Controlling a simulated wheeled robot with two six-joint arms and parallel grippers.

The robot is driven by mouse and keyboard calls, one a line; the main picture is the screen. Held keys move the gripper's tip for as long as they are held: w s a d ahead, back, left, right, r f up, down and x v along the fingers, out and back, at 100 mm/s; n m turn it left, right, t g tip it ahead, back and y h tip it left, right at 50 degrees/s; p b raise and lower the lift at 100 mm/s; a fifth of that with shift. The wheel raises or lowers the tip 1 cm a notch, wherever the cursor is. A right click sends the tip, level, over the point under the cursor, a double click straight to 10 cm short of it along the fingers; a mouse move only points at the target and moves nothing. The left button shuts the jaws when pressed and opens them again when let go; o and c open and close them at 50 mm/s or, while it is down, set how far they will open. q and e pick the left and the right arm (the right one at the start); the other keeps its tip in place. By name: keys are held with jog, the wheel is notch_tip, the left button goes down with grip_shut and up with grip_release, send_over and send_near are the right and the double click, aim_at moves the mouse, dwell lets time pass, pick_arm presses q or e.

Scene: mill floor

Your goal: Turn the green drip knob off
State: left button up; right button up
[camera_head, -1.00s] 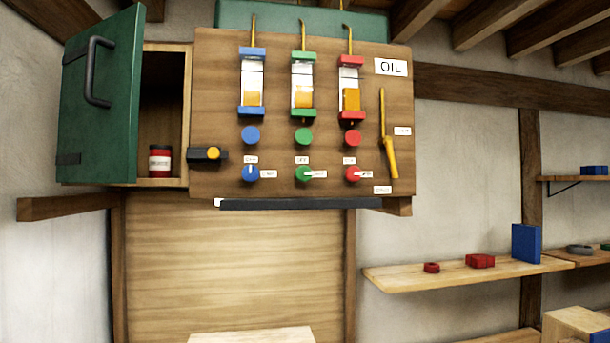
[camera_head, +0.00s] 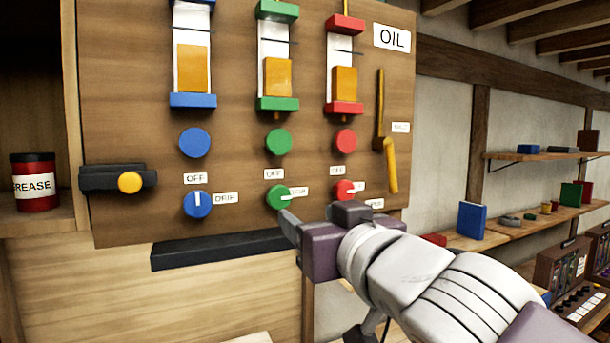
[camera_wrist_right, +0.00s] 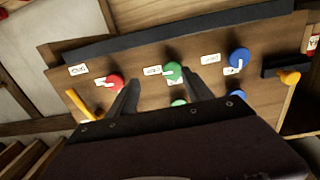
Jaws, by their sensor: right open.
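The lower green knob (camera_head: 278,197) is on the wooden oil panel (camera_head: 130,215), under an OFF label (camera_head: 273,174). Its white pointer is turned right, towards the DRIP label (camera_head: 299,191). My right gripper (camera_head: 309,210) is open and empty, just below and right of this knob in the head view. In the right wrist view, which is upside down, the green knob (camera_wrist_right: 173,71) shows near the tips of the open fingers (camera_wrist_right: 159,75). I cannot tell if a finger touches it. My left gripper is not in view.
The blue knob (camera_head: 197,204) points up to OFF; the red knob (camera_head: 343,190) points right. Upper round knobs and sight glasses are above. A yellow lever (camera_head: 389,160) hangs at right. A dark ledge (camera_head: 215,249) runs below. A grease can (camera_head: 34,183) stands at left.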

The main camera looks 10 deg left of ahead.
aim_at(281, 199)
jog(key=s+r+y, duration=0.1)
jog(key=s+r, duration=0.1)
jog(key=s, duration=0.2)
jog(key=p+x, duration=0.1)
jog(key=x, duration=0.2)
jog(key=p+x, duration=0.1)
jog(key=x, duration=0.2)
jog(key=f+p+x, duration=0.1)
jog(key=x, duration=0.3)
jog(key=shift+d+p, duration=0.15)
jog(key=shift+p, duration=0.2)
jog(key=shift+w, duration=0.2)
jog(key=shift+s+d, duration=0.15)
jog(key=shift+s, duration=0.15)
jog(key=shift+w, duration=0.2)
jog(key=c, duration=0.7)
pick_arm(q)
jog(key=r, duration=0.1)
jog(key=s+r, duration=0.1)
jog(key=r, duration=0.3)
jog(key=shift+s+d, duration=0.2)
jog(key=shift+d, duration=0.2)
pick_arm(e)
grip_shut()
